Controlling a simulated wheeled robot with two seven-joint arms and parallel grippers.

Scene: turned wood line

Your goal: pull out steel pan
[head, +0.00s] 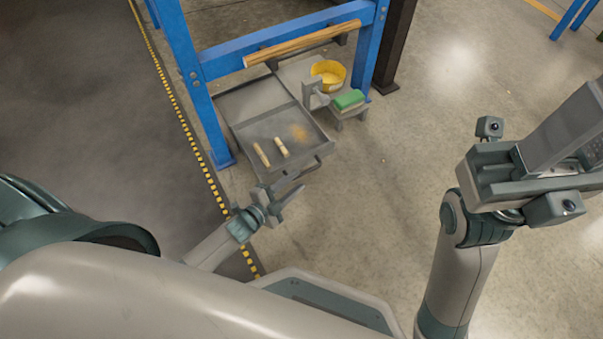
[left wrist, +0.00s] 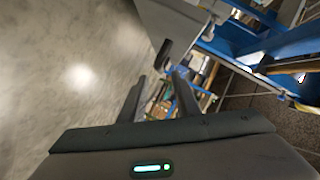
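The steel pan (head: 315,137) is a shallow grey tray low under a blue frame. Two short wooden pieces (head: 271,149) and a patch of sawdust (head: 299,132) lie in it. My left gripper (head: 291,190) is at the pan's near edge, with its fingers apart. In the left wrist view, the open fingers (left wrist: 160,92) have nothing visible between them, and a dark handle-like bar (left wrist: 164,53) shows just beyond them on a grey panel (left wrist: 185,20). Contact cannot be told. My right gripper (head: 545,165) is far to the right, away from the pan; its fingers are not clear.
A blue frame (head: 190,80) with a wooden bar (head: 302,45) stands over the pan. A yellow bowl (head: 328,73) and a green block (head: 349,99) sit behind and right of it. A yellow-black floor line (head: 190,135) runs left. Floor right of the pan is clear.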

